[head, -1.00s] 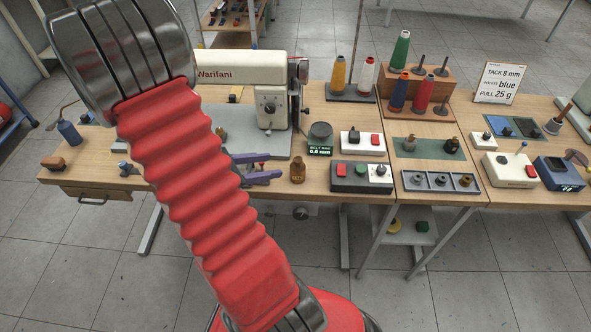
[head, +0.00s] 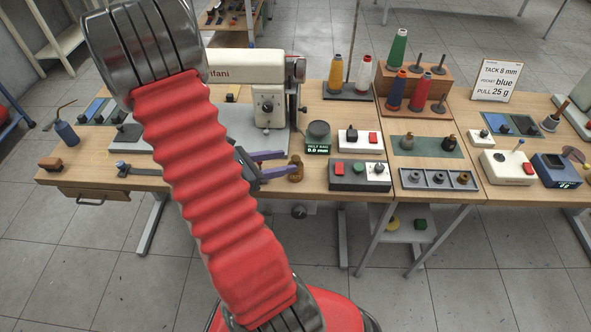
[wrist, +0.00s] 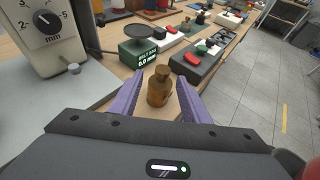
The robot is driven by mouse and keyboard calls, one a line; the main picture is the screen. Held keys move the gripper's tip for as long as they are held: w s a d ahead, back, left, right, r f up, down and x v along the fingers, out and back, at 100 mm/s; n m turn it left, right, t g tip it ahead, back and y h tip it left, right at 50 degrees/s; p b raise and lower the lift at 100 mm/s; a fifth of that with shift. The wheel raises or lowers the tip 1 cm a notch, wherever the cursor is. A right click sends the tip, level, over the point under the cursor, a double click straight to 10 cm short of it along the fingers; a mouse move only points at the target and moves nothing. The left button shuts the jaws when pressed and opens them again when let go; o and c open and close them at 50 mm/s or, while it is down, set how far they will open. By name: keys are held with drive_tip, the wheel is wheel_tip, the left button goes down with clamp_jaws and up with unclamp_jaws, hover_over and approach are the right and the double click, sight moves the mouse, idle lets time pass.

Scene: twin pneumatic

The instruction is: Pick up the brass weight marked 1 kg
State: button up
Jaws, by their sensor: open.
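The brass weight (head: 295,169) stands upright near the front edge of the table, left of the grey switch box. It also shows in the wrist view (wrist: 160,86), with its knob on top and its marking too small to read. My gripper (head: 280,164) has two purple fingers and is open. In the wrist view the fingers (wrist: 157,98) lie on either side of the weight, with a gap on each side. Whether the fingers touch it cannot be told. Part of my gripper is hidden behind my red arm in the head view.
A green-fronted scale (head: 318,137) with a dark round pan stands just behind the weight. The grey switch box (head: 360,176) with red and green buttons is close to its right. The sewing machine (head: 268,90) rises behind on the left. The table's front edge is close by.

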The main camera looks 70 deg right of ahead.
sight(292, 159)
drive_tip(key=shift+x, duration=2.05)
drive_tip(key=shift+x, duration=2.6)
drive_tip(key=shift+s+a, duration=0.15)
drive_tip(key=shift+a, duration=0.05)
drive_tip(key=shift+c, duration=0.3)
drive_tip(key=shift+f, duration=0.15)
clamp_jaws()
drive_tip(key=shift+a, duration=0.1)
drive_tip(key=shift+f, duration=0.1)
